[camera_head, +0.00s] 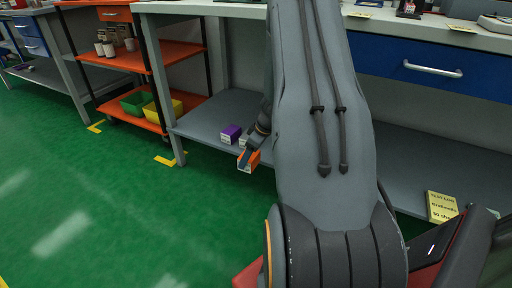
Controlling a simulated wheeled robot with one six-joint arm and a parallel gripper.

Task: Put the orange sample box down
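The orange sample box (254,158), with a pale lower face, is at the end of my arm, near the front edge of the bench's grey lower shelf (205,121). My gripper (247,156) is small in the view and appears shut on the box. The box shows against the shelf edge and the green floor, and seems held clear of both. My large grey arm hides the shelf to the right of it.
A purple box (231,133) stands on the lower shelf just behind, with a pale box (243,140) beside it, partly hidden by my gripper. An orange cart (133,60) with green (136,102) and yellow (163,109) bins stands left. Shelf left of the purple box is clear.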

